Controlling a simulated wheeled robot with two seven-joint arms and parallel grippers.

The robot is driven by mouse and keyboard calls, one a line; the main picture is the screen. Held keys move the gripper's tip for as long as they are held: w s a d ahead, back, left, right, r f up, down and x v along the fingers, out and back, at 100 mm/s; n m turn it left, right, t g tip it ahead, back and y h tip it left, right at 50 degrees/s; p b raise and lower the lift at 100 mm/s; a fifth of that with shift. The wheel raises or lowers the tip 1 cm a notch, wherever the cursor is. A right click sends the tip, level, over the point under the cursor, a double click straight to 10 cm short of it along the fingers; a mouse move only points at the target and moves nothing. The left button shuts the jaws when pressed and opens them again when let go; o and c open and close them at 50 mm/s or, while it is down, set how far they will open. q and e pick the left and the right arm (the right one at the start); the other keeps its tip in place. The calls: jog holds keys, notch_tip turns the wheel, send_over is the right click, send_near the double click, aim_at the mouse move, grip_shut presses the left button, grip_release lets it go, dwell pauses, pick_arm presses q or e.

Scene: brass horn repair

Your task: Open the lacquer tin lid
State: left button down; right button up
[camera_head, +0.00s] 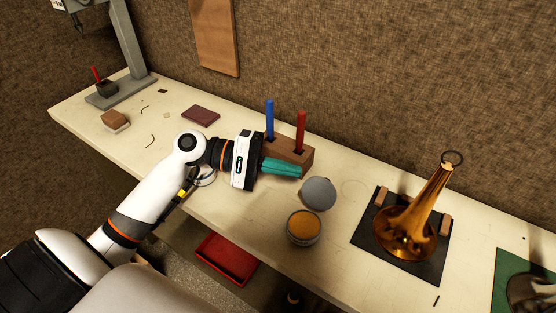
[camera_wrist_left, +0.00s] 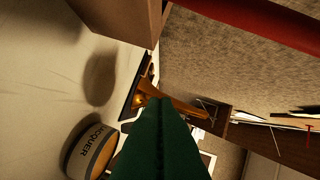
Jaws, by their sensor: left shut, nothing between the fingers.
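The lacquer tin (camera_head: 304,229) stands on the bench, with a round amber surface inside its grey rim. A grey disc that looks like its lid (camera_head: 318,192) is just behind the tin, off its top; I cannot tell if it still touches the tin. My left gripper (camera_head: 283,167) has teal fingers, shut and empty, behind and left of the disc and in front of the wooden tool block. In the left wrist view the tin (camera_wrist_left: 91,150) shows its LACQUER label at lower left, beside the green fingers (camera_wrist_left: 160,150). My right gripper is not in view.
The wooden block (camera_head: 300,157) with a blue and a red tool is close to my left gripper. A brass horn (camera_head: 410,232) rests on a dark mat (camera_head: 370,242) to the right. A red tray (camera_head: 226,259) is below the bench's front edge.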

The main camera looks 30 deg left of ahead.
aim_at(321, 190)
pick_arm(q)
jog(key=x, duration=0.4)
jog(key=shift+w+d+p, duration=0.15)
jog(key=shift+p, duration=0.2)
jog(key=shift+w+d+f, duration=0.15)
jog(key=shift+w+d, duration=0.05)
jog(key=shift+d, duration=0.4)
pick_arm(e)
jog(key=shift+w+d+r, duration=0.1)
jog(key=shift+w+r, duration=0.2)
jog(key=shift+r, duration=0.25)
